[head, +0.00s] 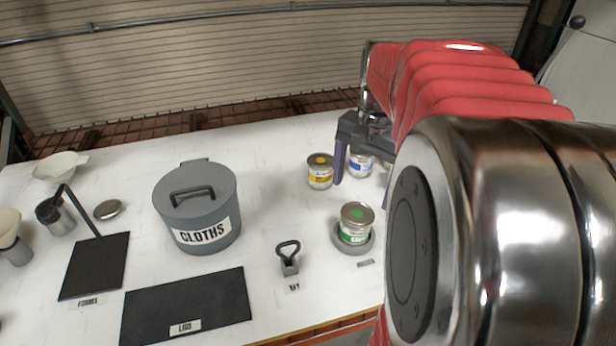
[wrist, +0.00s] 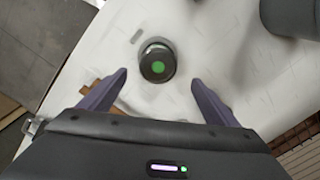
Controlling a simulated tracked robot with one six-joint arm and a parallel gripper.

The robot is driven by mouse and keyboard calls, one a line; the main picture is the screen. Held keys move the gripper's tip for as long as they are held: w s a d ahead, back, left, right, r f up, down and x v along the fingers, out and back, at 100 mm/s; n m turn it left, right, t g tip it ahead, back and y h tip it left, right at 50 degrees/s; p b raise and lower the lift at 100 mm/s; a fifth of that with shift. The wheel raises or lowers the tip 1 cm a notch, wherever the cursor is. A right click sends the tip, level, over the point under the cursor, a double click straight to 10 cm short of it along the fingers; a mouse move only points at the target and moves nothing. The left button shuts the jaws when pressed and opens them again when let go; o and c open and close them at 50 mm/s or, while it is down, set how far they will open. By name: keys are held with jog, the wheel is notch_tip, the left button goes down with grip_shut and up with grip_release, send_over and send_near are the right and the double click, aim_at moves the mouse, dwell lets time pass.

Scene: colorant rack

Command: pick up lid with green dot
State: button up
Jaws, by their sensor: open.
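The lid with the green dot (head: 358,214) sits on a small can with a green label (head: 354,235), which stands in a grey round holder (head: 366,247) near the front edge of the table. In the wrist view the lid (wrist: 158,64) is seen from above, dark with a bright green dot, just beyond and between my fingertips. My gripper (wrist: 159,80) is open and empty, its two purple fingers apart and not touching the lid. In the head view my gripper (head: 345,165) is partly hidden by my arm, with one purple finger showing beside the yellow can.
A yellow-labelled can (head: 320,172) and a blue-labelled can (head: 361,165) stand behind. A key-like opener (head: 289,258) stands left of the green can.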

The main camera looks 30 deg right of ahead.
aim_at(358, 213)
jog(key=shift+f, duration=0.8)
jog(key=shift+f, duration=2.65)
jog(key=c, duration=1.1)
notch_tip(358, 213, up, 10)
